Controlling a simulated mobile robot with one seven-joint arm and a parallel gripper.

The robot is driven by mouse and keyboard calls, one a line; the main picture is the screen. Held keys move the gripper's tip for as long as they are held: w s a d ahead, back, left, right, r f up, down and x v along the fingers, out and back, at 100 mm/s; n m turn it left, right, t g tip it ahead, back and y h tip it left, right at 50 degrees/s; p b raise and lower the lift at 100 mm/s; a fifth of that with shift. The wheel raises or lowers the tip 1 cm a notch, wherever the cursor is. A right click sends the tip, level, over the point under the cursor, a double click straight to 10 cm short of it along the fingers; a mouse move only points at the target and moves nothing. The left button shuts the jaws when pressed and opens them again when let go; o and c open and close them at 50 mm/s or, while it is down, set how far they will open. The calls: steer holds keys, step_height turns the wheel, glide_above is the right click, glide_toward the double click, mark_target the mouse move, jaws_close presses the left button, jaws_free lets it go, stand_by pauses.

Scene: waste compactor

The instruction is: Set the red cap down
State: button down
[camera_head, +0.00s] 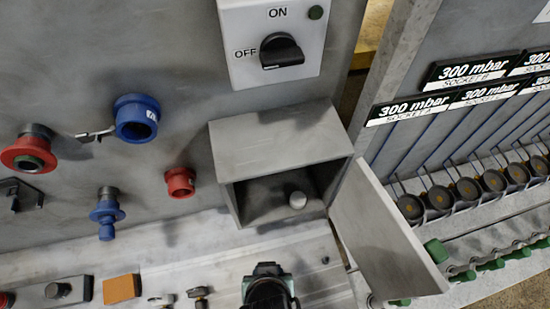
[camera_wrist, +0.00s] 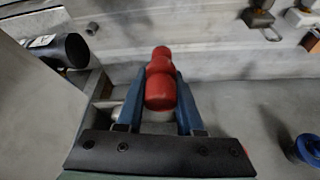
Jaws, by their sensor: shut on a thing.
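The red cap (camera_wrist: 160,92) shows in the wrist view as a rounded red piece between the two blue fingers of my gripper (camera_wrist: 162,76). The fingers are shut on it, one along each side. A grey bench surface (camera_wrist: 205,48) lies behind it, and how far the cap is from that surface I cannot tell. In the head view I cannot clearly make out my fingers. A red round fitting (camera_head: 180,182) shows there against the wall, left of the grey box; whether it is the same piece I cannot tell.
A blue fitting (camera_head: 107,210) and a blue socket (camera_head: 136,118) are on the wall. An orange block (camera_head: 122,288) and small valves sit on the bench at lower left.

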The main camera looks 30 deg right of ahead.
steer(key=w+d+p, duration=0.1)
steer(key=w, duration=0.2)
steer(key=w+d+p, duration=0.1)
steer(key=w+d, duration=0.1)
steer(key=w, duration=0.2)
steer(key=w+d+p, duration=0.1)
steer(key=w+d, duration=0.1)
steer(key=w, duration=0.1)
steer(key=shift+w, duration=0.2)
steer(key=w, duration=0.1)
steer(key=w+d+p, duration=0.1)
steer(key=w+d, duration=0.1)
steer(key=w, duration=0.1)
steer(key=shift+d+r+p, duration=0.1)
steer(key=shift+r+p, duration=0.1)
steer(key=shift+p, duration=0.15)
steer(key=shift+s+f+p, duration=0.1)
steer(key=shift+p, duration=0.3)
steer(key=shift+f, duration=0.15)
steer(key=shift+f, duration=0.2)
steer(key=c, duration=0.5)
jaws_free()
steer(key=shift+c, duration=0.2)
steer(key=shift+r, duration=0.1)
